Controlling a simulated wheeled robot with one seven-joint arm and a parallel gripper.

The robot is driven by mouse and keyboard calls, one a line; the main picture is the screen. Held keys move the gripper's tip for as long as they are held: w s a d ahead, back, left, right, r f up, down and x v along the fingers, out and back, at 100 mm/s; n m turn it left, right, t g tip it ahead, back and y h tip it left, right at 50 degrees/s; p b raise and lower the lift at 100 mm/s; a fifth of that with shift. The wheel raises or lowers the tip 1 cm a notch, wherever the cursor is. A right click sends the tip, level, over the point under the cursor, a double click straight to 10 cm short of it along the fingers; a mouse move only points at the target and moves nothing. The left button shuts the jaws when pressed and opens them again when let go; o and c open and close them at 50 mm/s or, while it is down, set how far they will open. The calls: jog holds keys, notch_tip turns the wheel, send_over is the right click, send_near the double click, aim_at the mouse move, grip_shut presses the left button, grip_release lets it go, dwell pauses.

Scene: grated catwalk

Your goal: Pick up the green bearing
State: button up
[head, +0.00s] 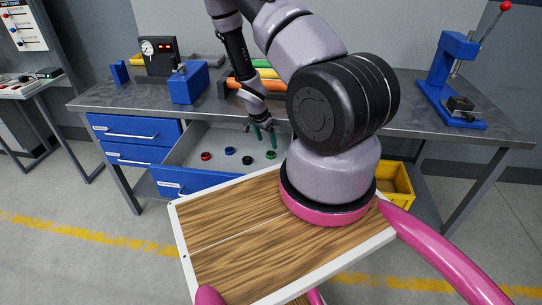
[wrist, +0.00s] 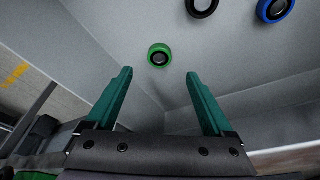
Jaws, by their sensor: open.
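The green bearing (head: 270,154) lies on the floor of the open grey drawer (head: 188,152), toward its right side. In the wrist view the green bearing (wrist: 159,55) is a small ring with a dark centre, just beyond the fingertips and roughly midway between them. My gripper (head: 259,137) has teal fingers and hangs over the drawer, a little above and left of the bearing. In the wrist view my gripper (wrist: 158,75) is open with nothing between its fingers.
A black bearing (head: 247,160), a blue bearing (head: 230,150) and a red bearing (head: 206,156) lie left of the green one. The drawer walls are close by. The workbench top (head: 125,94) carries a blue block (head: 188,83) and a blue press (head: 452,75).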

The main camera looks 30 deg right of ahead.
aim_at(270, 153)
jog(key=x, duration=0.7)
jog(key=shift+d+f, duration=0.1)
jog(key=shift+f, duration=0.15)
grip_shut()
jog(key=shift+r, duration=0.15)
